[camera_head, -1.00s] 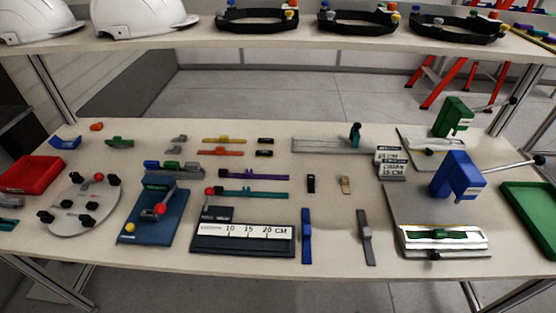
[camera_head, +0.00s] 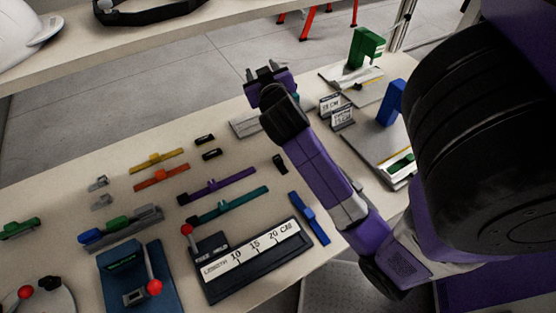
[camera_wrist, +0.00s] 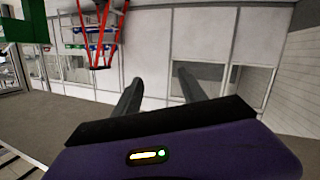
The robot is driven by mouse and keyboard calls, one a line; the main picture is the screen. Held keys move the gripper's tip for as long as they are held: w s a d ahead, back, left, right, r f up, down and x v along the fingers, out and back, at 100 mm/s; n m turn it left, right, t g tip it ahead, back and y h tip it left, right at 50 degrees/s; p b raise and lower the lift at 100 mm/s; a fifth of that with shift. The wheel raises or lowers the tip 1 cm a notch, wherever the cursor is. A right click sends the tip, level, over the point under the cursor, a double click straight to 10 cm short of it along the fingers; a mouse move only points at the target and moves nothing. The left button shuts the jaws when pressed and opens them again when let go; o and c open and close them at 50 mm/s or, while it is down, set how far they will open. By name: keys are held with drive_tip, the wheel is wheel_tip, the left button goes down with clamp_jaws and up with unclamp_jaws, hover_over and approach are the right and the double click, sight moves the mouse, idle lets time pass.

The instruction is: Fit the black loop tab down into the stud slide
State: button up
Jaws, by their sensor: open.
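A small black tab (camera_head: 280,164) lies alone on the table, left of my forearm in the head view; it may be the loop tab, but its loop is too small to make out. Two other small black pieces (camera_head: 204,139) (camera_head: 211,154) lie further left. I cannot tell which part is the stud slide; a grey fixture plate (camera_head: 243,128) is partly hidden behind my arm. My gripper (camera_head: 265,72) is raised past the table's far edge, open and empty.
Purple (camera_head: 215,186) and teal (camera_head: 230,204) strips, a blue strip (camera_head: 309,217) and a length gauge (camera_head: 255,258) lie on the near table. A blue clamp (camera_head: 392,103) and green clamp (camera_head: 366,46) stand right.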

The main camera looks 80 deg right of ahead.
drive_tip(key=s+d+m+g, duration=0.5)
drive_tip(key=m+g+y+p, duration=0.1)
drive_tip(key=m+y, duration=1.2)
drive_tip(key=y, duration=0.1)
hover_over(275, 159)
drive_tip(key=f, duration=1.2)
drive_tip(key=shift+s+d+f, duration=0.15)
drive_tip(key=shift+s, duration=0.15)
drive_tip(key=shift+f, duration=0.3)
drive_tip(key=shift+w+f+p, duration=0.2)
drive_tip(key=shift+f+p, duration=0.3)
drive_tip(key=shift+f, duration=3.05)
clamp_jaws()
